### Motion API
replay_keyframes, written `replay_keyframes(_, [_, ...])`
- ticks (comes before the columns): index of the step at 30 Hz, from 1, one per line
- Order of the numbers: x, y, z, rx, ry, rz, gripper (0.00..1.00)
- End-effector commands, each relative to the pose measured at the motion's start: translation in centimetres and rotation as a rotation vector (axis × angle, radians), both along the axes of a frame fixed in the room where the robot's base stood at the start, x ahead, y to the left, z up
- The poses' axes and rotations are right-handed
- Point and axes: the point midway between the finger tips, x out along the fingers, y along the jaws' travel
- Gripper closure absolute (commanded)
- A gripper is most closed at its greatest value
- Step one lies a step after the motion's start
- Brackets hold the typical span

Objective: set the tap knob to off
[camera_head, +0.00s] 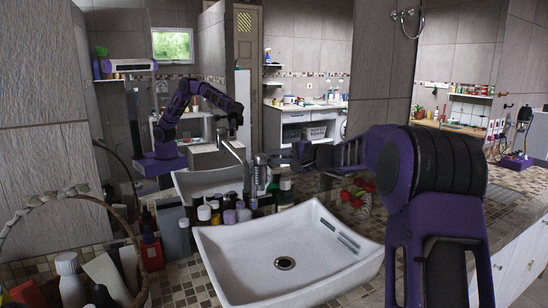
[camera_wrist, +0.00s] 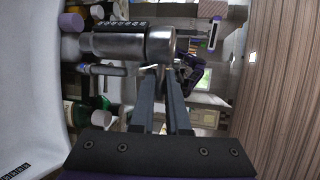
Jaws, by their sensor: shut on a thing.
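The chrome tap (camera_head: 258,178) stands upright behind the white sink (camera_head: 218,258). In the wrist view the tap body (camera_wrist: 112,42) lies sideways, with its wider round end (camera_wrist: 160,45) just beyond my fingers. My gripper (camera_head: 290,156) reaches in from the right at the height of the tap's top. In the wrist view my gripper (camera_wrist: 163,72) has its two dark fingers close together against the tap's top end. It is shut on the tap knob; the gripped part is mostly hidden by the fingers, and I cannot read the knob's setting.
Several bottles (camera_head: 215,213) crowd around the tap's base behind the sink. A wicker basket (camera_head: 128,235) with bottles stands at the left. Red items (camera_head: 358,190) lie beneath my arm. A mirror behind shows my reflection. The sink bowl is empty.

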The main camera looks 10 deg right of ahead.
Motion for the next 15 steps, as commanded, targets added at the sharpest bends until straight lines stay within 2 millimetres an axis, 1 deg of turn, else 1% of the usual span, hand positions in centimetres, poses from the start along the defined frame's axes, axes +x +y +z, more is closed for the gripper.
replay_keyframes(1, [0.00,0.06,0.15,0.001,-0.002,0.001,1.00])
replay_keyframes(2, [-0.01,0.06,0.14,0.001,-0.002,0.001,0.81])
replay_keyframes(3, [-0.01,0.06,0.14,0.001,-0.002,0.001,0.74])
replay_keyframes(6, [-0.01,0.05,0.10,0.001,-0.002,0.000,0.57])
replay_keyframes(15, [-0.07,-0.05,0.04,0.000,-0.001,-0.001,0.57])
